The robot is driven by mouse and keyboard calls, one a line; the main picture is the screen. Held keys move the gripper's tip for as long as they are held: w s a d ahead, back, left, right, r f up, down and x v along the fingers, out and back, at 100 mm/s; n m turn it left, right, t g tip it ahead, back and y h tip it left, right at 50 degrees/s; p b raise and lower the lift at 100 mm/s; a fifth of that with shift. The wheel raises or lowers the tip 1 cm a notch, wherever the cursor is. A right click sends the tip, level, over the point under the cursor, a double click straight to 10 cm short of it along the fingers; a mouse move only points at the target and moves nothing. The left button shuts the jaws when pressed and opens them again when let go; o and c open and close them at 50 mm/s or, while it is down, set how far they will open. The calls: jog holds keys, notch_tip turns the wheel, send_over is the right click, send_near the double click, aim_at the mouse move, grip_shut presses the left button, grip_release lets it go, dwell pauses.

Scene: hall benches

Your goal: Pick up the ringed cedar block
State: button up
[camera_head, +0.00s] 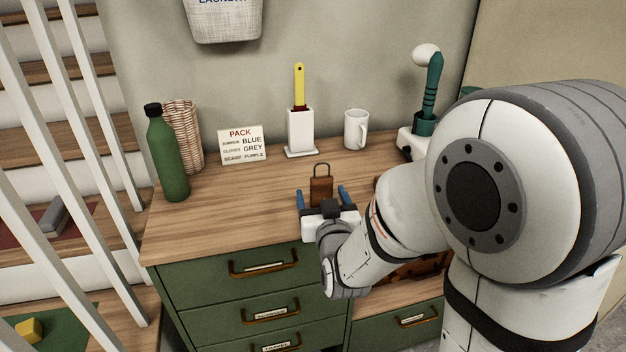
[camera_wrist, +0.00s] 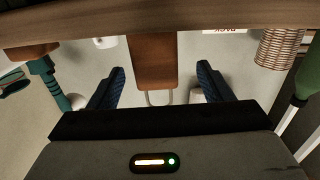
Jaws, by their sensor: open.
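The ringed cedar block (camera_head: 320,190) is a reddish-brown upright block with a thin metal ring on top, standing on the wooden bench top. In the wrist view, which is upside down, the block (camera_wrist: 153,60) hangs from the top with its ring pointing down. My gripper (camera_head: 322,193) is open, its blue fingers on either side of the block in the picture. In the wrist view my gripper (camera_wrist: 160,70) shows a gap between each finger and the block. How deep the block sits between the fingers is hard to tell. My wrist hides its lower part in the head view.
A green bottle (camera_head: 168,158), wicker basket (camera_head: 184,130), PACK sign (camera_head: 241,146), white holder with a yellow-handled tool (camera_head: 300,131) and mug (camera_head: 356,130) stand behind. A teal-handled brush (camera_head: 432,85) stands right. Green drawers (camera_head: 225,293) are below.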

aim_at(322, 190)
jog(key=p, duration=0.3)
jog(key=shift+w+r, duration=0.25)
jog(key=shift+w, duration=0.15)
jog(key=p, duration=0.3)
jog(key=shift+w+d, duration=0.1)
jog(key=shift+w, duration=0.05)
jog(key=shift+w+f+p, duration=0.1)
jog(key=shift+f+p, duration=0.05)
jog(key=shift+p, duration=0.25)
jog(key=shift+w+f, duration=0.15)
jog(key=shift+w, duration=0.75)
jog(key=c, duration=1)
